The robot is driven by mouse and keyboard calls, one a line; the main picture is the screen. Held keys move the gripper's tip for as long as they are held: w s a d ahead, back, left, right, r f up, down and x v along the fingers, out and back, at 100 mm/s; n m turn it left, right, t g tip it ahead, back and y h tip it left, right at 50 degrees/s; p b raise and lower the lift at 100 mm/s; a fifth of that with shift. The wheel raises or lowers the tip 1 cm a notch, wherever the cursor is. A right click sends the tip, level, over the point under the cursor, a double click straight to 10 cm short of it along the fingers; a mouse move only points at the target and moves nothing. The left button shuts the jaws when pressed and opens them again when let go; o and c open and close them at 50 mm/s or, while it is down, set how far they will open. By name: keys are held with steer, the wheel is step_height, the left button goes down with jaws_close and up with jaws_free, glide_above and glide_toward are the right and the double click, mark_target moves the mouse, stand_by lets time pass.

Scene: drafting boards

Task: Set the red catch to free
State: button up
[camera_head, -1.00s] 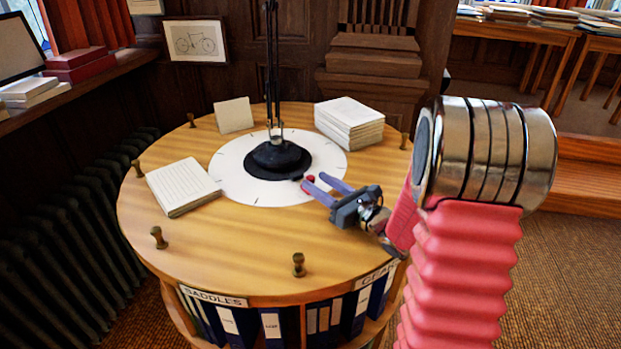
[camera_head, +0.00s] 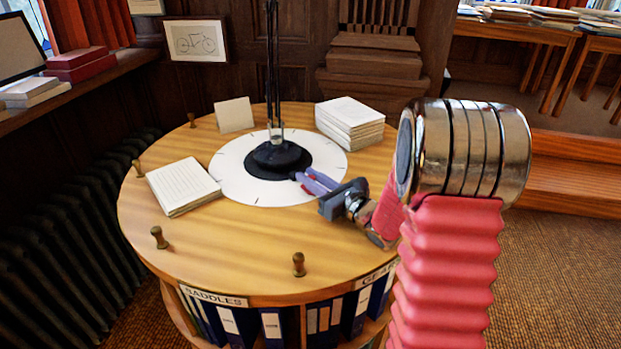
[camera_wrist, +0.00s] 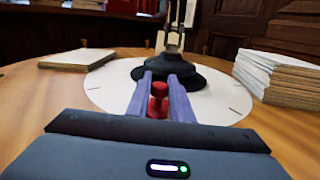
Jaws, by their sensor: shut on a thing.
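The red catch (camera_wrist: 157,100) is a small upright red knob at the foot of the black lamp base (camera_wrist: 190,80). In the wrist view it is between the two lilac fingers of my gripper (camera_wrist: 161,92), which are shut on it. In the head view my gripper (camera_head: 309,180) reaches in from the right, with its fingertips at the near right edge of the black base (camera_head: 279,158). The fingers mostly hide the catch there. Any free or locked marking is not legible.
A white dial disc (camera_head: 240,182) with tick marks surrounds the base on the round wooden table (camera_head: 235,235). Paper stacks stand at left (camera_head: 183,187) and back right (camera_head: 350,120). A blank card (camera_head: 235,115) stands behind. Brass posts (camera_head: 299,264) line the rim.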

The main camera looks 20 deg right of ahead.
jaws_close()
steer(key=shift+d+x, duration=0.15)
steer(key=shift+x, duration=0.65)
steer(key=shift+d+x, duration=0.15)
steer(key=shift+x, duration=0.7)
steer(key=shift+w, duration=0.1)
steer(key=o, duration=0.7)
jaws_free()
